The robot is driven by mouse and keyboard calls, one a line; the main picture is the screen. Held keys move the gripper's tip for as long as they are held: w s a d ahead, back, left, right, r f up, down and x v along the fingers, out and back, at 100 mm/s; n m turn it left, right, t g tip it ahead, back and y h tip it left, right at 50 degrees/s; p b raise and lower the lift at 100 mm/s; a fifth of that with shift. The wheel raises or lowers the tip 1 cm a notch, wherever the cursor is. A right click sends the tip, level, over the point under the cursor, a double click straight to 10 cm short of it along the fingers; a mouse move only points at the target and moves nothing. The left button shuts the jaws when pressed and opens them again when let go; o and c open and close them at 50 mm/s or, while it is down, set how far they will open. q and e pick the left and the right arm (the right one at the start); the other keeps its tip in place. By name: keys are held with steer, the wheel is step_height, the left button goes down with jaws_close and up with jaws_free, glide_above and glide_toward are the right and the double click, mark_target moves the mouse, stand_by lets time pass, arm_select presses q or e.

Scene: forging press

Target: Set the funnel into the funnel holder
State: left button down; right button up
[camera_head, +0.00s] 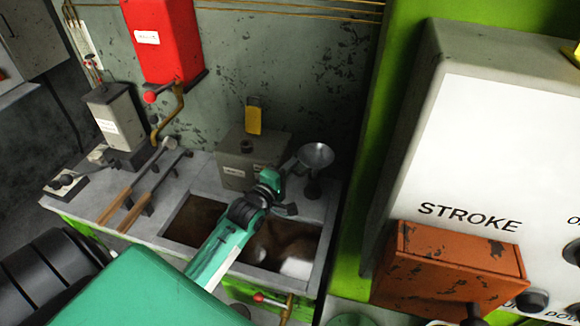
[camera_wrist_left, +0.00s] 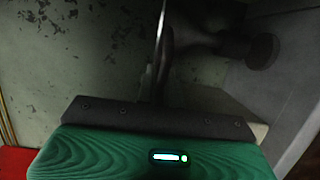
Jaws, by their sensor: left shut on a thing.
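The funnel (camera_head: 316,155) is a grey metal cone with its wide mouth facing up, above the back right of the bench. My left gripper (camera_head: 298,168) reaches it from the left and is shut on it. In the left wrist view the funnel (camera_wrist_left: 161,35) shows nearly edge-on as a thin pale line beyond the dark palm. A dark round piece (camera_head: 313,188), which looks like the funnel holder, stands just below the funnel. A dark round end of a piece (camera_wrist_left: 262,51) shows at the right of the wrist view. I cannot tell whether the spout is inside the holder. My right gripper is not in view.
A grey box (camera_head: 236,165) with a yellow tag stands left of the funnel. Sunken bins (camera_head: 198,222) lie under my left arm. Tongs (camera_head: 130,200) rest on the bench at left. The green press frame and an orange box (camera_head: 440,265) bound the right side.

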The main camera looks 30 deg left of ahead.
arm_select(q)
steer(key=shift+f+b, duration=0.65)
steer(key=shift+f, duration=0.7)
steer(key=c, duration=1.5)
jaws_free()
steer(key=shift+o, duration=0.2)
steer(key=s+b, duration=0.3)
steer(key=s, duration=1)
steer(key=shift+s+a, duration=0.25)
steer(key=shift+s, duration=0.15)
steer(key=shift+s+f, duration=0.1)
